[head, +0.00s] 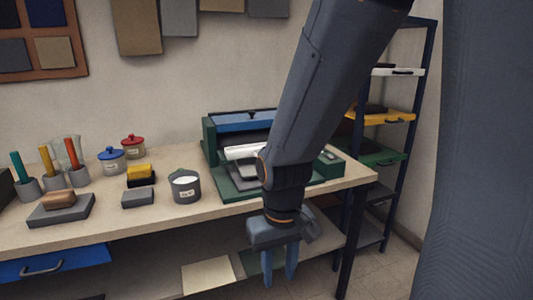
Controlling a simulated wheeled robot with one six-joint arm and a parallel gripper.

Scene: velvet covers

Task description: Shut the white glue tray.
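A white tray (398,72) with a dark handle on its front sits high in the dark blue rack at the right, above the yellow and green trays. My arm hides its left part, and how far it stands out from the rack is hard to tell. My gripper (280,277) hangs in front of the table's front edge, low and left of the rack. Its two fingers point down with a gap between them, and nothing shows in the gap. It is well apart from the white tray.
The rack also holds a yellow tray (383,119) and a green tray (378,156). The wooden table (110,228) carries pots, blocks and a green machine with a blue top (246,121). A blue drawer (52,262) shows under the table at left. Floor shows near the rack's foot.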

